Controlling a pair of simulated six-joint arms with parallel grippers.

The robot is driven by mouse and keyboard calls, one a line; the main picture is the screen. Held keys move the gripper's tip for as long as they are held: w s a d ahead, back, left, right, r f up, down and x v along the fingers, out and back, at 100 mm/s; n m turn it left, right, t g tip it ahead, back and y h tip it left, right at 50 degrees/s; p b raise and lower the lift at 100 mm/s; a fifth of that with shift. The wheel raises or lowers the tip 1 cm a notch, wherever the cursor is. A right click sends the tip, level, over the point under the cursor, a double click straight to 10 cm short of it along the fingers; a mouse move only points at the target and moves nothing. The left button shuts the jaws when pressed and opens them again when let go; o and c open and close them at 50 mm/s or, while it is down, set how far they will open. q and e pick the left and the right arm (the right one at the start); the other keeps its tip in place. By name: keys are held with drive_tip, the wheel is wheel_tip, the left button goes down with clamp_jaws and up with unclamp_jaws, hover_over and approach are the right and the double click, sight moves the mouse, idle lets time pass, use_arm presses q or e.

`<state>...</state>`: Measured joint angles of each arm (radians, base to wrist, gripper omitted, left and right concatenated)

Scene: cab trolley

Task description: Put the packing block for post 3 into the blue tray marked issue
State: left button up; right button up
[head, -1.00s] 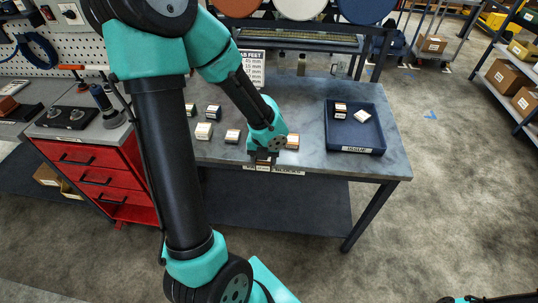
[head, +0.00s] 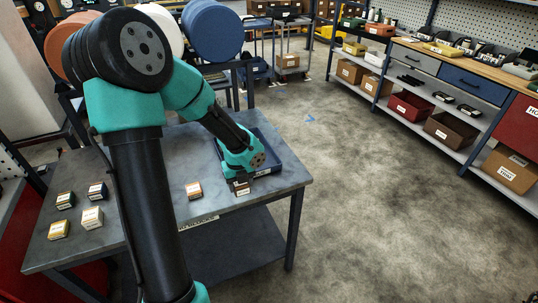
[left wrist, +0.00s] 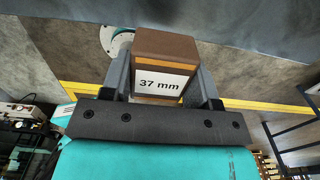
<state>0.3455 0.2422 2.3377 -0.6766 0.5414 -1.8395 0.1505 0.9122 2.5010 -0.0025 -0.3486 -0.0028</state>
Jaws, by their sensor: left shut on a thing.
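My left gripper (head: 241,183) is shut on a brown packing block (left wrist: 165,45) with an orange band and a white label reading "37 mm". In the left wrist view the block sits between the two fingers. In the head view the gripper with the block (head: 242,190) is at the front side of the blue tray (head: 274,158), by its front wall. My left arm covers much of the tray, so its contents are hidden. The block's height above the table is hard to judge. My right gripper is not in view.
An orange-brown block (head: 194,190) stands alone on the grey table (head: 150,228). Several labelled blocks (head: 92,217) stand at the table's left. Coloured reels (head: 212,30) are behind my arm. Shelving with bins (head: 450,127) stands at the right, across open floor.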

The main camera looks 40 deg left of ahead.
use_arm(q)
drive_tip(key=shift+w+d, duration=0.15)
drive_tip(key=shift+w, duration=0.1)
drive_tip(key=w+a, duration=0.3)
drive_tip(key=w+a+f, duration=0.1)
drive_tip(key=w+a, duration=0.2)
drive_tip(key=a, duration=0.1)
drive_tip(key=w+a, duration=0.4)
drive_tip(key=shift+a+f, duration=0.15)
drive_tip(key=shift+a, duration=0.05)
drive_tip(key=shift+w+a, duration=0.15)
drive_tip(key=shift+a, duration=0.05)
drive_tip(key=shift+w+a+f, duration=0.15)
drive_tip(key=shift+f, duration=1.65)
drive_tip(key=shift+f, duration=0.2)
